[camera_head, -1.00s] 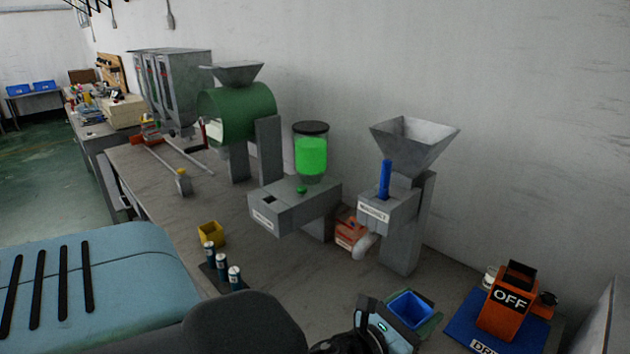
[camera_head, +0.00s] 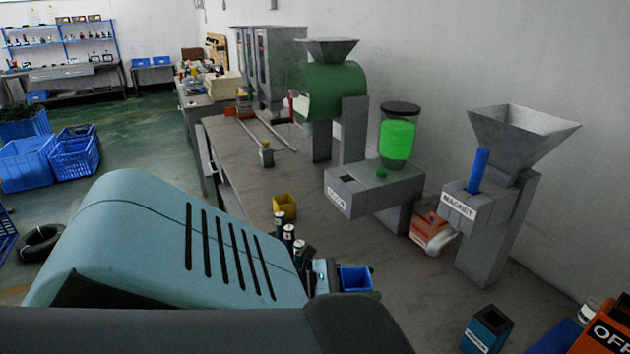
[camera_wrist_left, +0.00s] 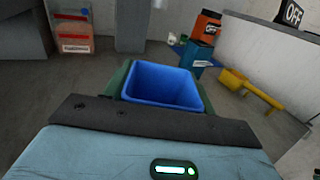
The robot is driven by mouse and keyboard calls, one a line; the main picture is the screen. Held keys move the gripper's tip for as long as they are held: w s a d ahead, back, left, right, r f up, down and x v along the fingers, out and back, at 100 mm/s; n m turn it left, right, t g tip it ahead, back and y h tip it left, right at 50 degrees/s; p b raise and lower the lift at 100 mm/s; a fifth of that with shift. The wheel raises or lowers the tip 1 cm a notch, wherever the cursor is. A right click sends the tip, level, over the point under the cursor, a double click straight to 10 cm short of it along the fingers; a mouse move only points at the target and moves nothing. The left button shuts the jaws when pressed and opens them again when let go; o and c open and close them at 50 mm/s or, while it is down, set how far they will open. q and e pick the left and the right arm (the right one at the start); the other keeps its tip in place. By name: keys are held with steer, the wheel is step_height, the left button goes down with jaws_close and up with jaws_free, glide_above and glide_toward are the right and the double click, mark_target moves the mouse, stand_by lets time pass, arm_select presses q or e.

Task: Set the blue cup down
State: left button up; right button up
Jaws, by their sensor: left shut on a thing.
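The blue cup (camera_head: 356,279) is an open, square-mouthed cup. My left gripper (camera_head: 350,284) is shut on it, with the cup's mouth facing up. In the left wrist view the cup (camera_wrist_left: 163,87) sits between the green fingers, and its inside looks empty. In the head view its lower part is hidden, and I cannot tell how far its base is from the worktop. My right gripper is not in view.
A yellow cup (camera_head: 285,207) and several dark cylinders (camera_head: 289,236) stand left of the gripper. The "MAGNET" machine (camera_head: 488,225) and a dark blue box (camera_head: 487,331) stand to the right. Worktop (camera_head: 415,300) between them is clear.

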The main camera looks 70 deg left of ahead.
arm_select(q)
steer(key=x, duration=0.9)
steer(key=a+f+x, duration=0.1)
steer(key=x, duration=0.4)
steer(key=shift+w+a+f+p, duration=0.1)
steer(key=shift+w+a+p, duration=0.05)
steer(key=shift+p, duration=0.25)
steer(key=shift+w+f, duration=0.1)
steer(key=shift+w, duration=0.75)
steer(key=f, duration=0.3)
steer(key=shift+w+d+f, duration=0.15)
steer(key=shift+d+f, duration=0.05)
steer(key=shift+f, duration=0.1)
steer(key=shift+f, duration=0.3)
steer(key=o, duration=1)
steer(key=shift+r, duration=0.15)
steer(key=shift+o, duration=0.2)
